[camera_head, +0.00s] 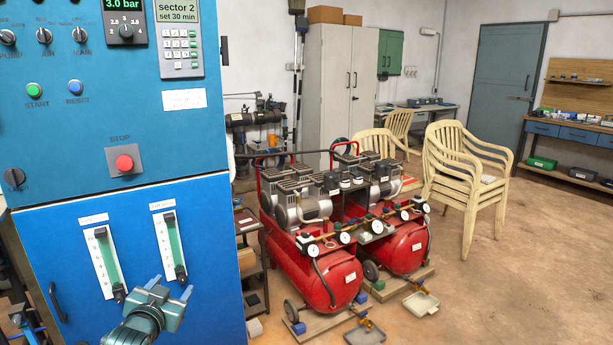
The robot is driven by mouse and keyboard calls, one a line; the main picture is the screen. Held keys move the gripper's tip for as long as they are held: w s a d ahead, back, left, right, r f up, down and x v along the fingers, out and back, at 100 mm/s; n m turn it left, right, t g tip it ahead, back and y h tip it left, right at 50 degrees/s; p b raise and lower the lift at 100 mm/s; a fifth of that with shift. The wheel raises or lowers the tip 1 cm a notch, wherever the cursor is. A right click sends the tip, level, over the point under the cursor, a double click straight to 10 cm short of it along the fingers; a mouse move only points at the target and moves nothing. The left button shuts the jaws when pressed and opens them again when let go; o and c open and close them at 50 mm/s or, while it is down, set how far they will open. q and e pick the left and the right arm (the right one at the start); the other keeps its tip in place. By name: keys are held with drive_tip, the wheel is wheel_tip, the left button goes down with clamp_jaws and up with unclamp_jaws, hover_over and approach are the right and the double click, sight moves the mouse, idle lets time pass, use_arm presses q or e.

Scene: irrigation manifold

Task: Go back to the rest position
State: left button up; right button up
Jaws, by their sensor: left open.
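My left gripper (170,289) is in front of the lower part of the blue control cabinet (60,240), at the bottom left of the head view. Its two fingers point up and stand apart, with nothing between them. It is just below the right-hand gauge tube (169,246), and I cannot tell whether it touches the cabinet. The left-hand gauge tube (104,263) is up and to the left of the gripper. My right gripper is not in view.
The cabinet carries a red stop button (124,163), a green start button (34,90) and a keypad (181,47). Red compressors (326,275) stand right of it, with drip trays (420,304) on the floor. Stacked chairs (465,180) stand beyond. Open floor (530,270) lies at right.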

use_arm(q)
drive_tip(key=s+d+f+g+h, duration=0.1)
drive_tip(key=s+d+f+g, duration=0.1)
drive_tip(key=s+d+f, duration=0.45)
drive_tip(key=s+d+f+g+h, duration=0.15)
drive_tip(key=s+d+f, duration=0.25)
drive_tip(key=s+f, duration=0.5)
drive_tip(key=s+d+g, duration=0.1)
drive_tip(key=s+d, duration=0.1)
drive_tip(key=s, duration=0.7)
drive_tip(key=s+d+f+h, duration=0.1)
drive_tip(key=s+d, duration=0.2)
drive_tip(key=s, duration=0.6)
drive_tip(key=shift+s+d+g, duration=0.2)
drive_tip(key=shift+d+g, duration=0.1)
drive_tip(key=shift+g, duration=0.05)
drive_tip(key=shift+f+h, duration=0.1)
drive_tip(key=shift+h, duration=0.15)
drive_tip(key=shift+c, duration=0.3)
